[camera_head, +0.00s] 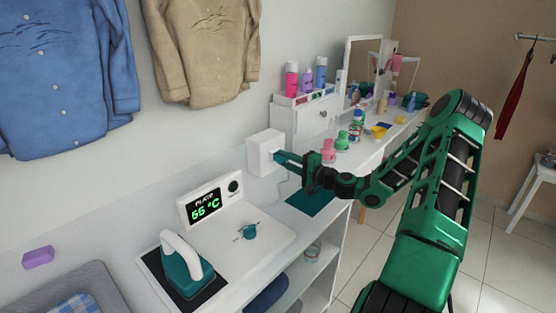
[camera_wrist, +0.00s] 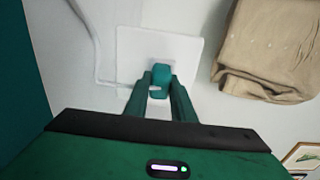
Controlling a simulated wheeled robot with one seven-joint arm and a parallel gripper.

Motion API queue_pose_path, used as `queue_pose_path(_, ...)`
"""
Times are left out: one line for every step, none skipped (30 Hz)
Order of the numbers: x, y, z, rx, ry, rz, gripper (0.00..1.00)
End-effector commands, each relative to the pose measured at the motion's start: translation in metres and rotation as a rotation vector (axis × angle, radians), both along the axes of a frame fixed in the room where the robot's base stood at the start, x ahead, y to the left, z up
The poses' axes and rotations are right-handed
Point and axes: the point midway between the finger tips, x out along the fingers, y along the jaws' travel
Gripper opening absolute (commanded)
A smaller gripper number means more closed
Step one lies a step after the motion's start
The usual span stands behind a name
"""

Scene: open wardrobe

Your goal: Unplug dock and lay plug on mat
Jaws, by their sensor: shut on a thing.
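The dock (camera_head: 220,235) is a white unit on the shelf top, with a display reading "55 °C" and a teal-and-white iron (camera_head: 187,262) standing on its dark plate. A white wall socket box (camera_head: 265,150) is on the wall to its right. My gripper (camera_head: 282,156) reaches the front of this box. In the wrist view my gripper (camera_wrist: 160,88) is shut on a teal plug (camera_wrist: 161,73), which sits against the white socket plate (camera_wrist: 190,50). Whether its pins are in the socket is hidden. The dark teal mat (camera_head: 312,201) lies below and right of the box.
A white cord (camera_wrist: 95,55) runs beside the socket plate. A vanity table with several bottles and a mirror (camera_head: 362,60) stands behind my arm. Shirts (camera_head: 65,75) hang on the left. A purple block (camera_head: 38,257) is at the lower left. The mat's visible part is bare.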

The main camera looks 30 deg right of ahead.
Motion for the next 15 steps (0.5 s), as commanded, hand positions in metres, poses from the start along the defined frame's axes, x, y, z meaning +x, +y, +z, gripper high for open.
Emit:
queue_pose_path(-0.0008, -0.0005, -0.0003, 0.000, 0.001, 0.000, 0.00)
queue_pose_path(-0.0011, -0.0006, -0.0003, 0.000, 0.001, -0.001, 0.00)
queue_pose_path(-0.0015, -0.0008, -0.0002, 0.000, 0.001, -0.001, 0.00)
queue_pose_path(-0.0019, -0.0009, -0.0002, 0.000, 0.000, -0.001, 0.00)
queue_pose_path(-0.0022, -0.0010, -0.0001, 0.000, 0.000, -0.001, 0.00)
queue_pose_path(-0.0027, -0.0012, 0.0000, 0.000, 0.000, 0.000, 0.00)
queue_pose_path(-0.0030, -0.0013, 0.0001, 0.000, 0.000, -0.001, 0.00)
queue_pose_path(-0.0033, -0.0014, 0.0002, 0.000, 0.000, -0.001, 0.00)
queue_pose_path(-0.0038, -0.0015, 0.0003, 0.000, 0.000, -0.001, 0.00)
queue_pose_path(-0.0042, -0.0017, 0.0004, 0.000, -0.001, 0.000, 0.00)
queue_pose_path(-0.0045, -0.0018, 0.0004, 0.000, -0.001, -0.001, 0.00)
queue_pose_path(-0.0049, -0.0019, 0.0005, 0.000, -0.001, 0.000, 0.00)
queue_pose_path(-0.0053, -0.0020, 0.0006, -0.001, -0.001, 0.000, 0.00)
queue_pose_path(-0.0056, -0.0021, 0.0007, -0.001, -0.001, 0.000, 0.00)
queue_pose_path(-0.0061, -0.0023, 0.0008, 0.000, -0.002, 0.000, 0.00)
